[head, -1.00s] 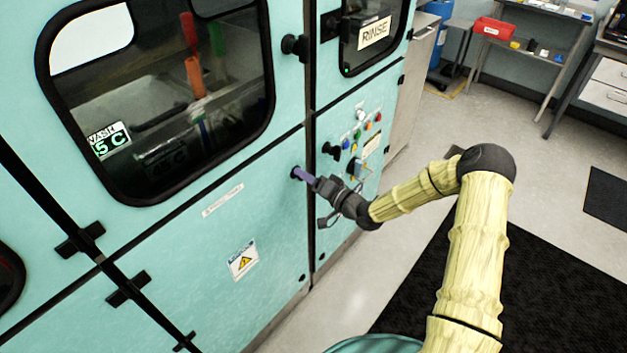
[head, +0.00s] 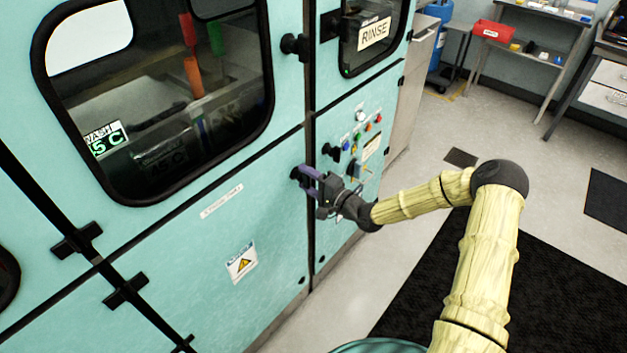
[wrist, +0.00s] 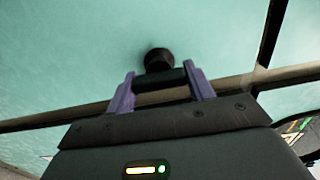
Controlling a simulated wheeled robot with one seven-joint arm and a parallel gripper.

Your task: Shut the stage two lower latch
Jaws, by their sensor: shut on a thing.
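The lower latch (head: 295,173) is a black knob with a handle at the upper right corner of the teal lower door (head: 190,260), close to the vertical seam. In the wrist view its round base (wrist: 158,60) stands out from the teal panel. My gripper (head: 308,180) has two purple fingers at the latch. The wrist view shows the fingers (wrist: 160,88) on either side of the latch's black bar handle (wrist: 163,79), shut on it. The fingers hide part of the handle in the head view. The lower door looks flush with the panels around it.
An upper latch (head: 294,45) sits on the windowed door above.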

